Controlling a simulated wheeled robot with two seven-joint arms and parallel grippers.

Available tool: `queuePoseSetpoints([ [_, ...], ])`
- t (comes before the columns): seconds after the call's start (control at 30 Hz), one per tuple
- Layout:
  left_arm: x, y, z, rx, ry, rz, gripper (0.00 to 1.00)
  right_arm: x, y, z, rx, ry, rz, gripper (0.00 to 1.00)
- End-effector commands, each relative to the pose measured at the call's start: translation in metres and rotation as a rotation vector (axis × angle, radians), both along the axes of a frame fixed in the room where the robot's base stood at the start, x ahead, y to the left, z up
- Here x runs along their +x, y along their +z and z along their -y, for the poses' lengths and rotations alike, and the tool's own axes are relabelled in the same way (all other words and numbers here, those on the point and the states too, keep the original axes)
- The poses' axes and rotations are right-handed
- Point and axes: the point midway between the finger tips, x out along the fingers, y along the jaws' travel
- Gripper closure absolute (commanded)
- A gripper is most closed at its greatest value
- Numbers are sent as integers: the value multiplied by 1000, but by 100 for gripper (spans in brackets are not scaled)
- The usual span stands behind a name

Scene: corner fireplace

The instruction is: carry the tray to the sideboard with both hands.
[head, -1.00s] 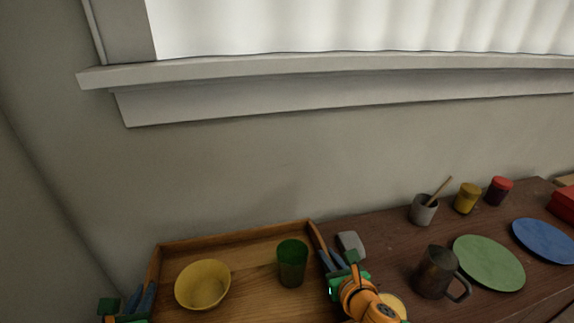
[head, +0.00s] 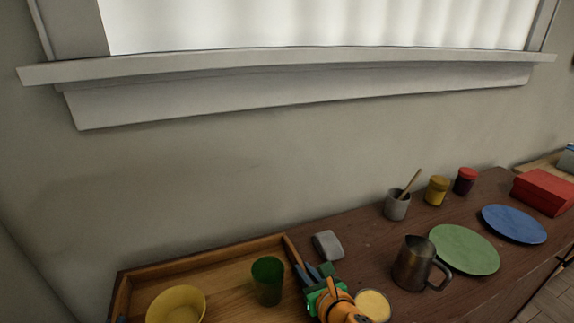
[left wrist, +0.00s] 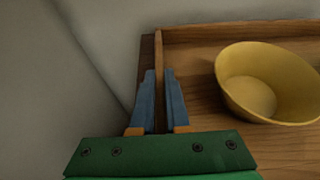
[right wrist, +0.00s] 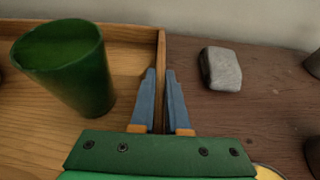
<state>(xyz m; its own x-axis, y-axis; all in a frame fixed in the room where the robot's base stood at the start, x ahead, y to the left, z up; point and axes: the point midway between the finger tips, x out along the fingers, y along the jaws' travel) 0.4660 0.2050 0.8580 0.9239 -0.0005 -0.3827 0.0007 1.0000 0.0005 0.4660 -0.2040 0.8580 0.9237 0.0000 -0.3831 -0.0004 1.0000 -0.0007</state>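The wooden tray (head: 200,262) with raised walls is at the left end of the dark sideboard top (head: 370,255). It holds a yellow bowl (head: 176,306) and a green cup (head: 267,281), both upright. My right gripper (head: 305,268) is closed on the tray's right wall; in the right wrist view the wall runs between its blue fingers (right wrist: 160,75). My left gripper's fingers (left wrist: 160,75) straddle the left wall in the left wrist view and look closed on it; only a bit shows in the head view. I cannot tell whether the tray's underside touches the sideboard.
Right of the tray are a grey block (head: 328,245), a yellow disc (head: 373,305) and a metal mug (head: 411,265). Farther right are green (head: 465,249) and blue plates (head: 514,224), a utensil cup (head: 396,206), two jars and a red box (head: 543,192). A wall stands behind.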

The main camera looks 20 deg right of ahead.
Motion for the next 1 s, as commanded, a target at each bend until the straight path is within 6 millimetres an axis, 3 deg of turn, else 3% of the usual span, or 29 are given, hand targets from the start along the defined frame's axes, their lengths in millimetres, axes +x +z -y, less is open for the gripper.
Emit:
queuePoseSetpoints([
  [0.03,0,-1,0,0,0,-2,76,0,-1,0,1,0,-1,76],
  [0.1,0,0,0,0,0,-2,57,0,1,0,1,0,-2,57],
  [0.43,-4,2,0,1,-1,-2,57,0,1,0,1,0,-2,57],
  [0.8,-67,28,0,1,0,-3,57,-1,1,0,0,0,-2,57],
  [1.0,-70,30,0,0,0,-1,57,-32,13,0,-2,4,-4,57],
])
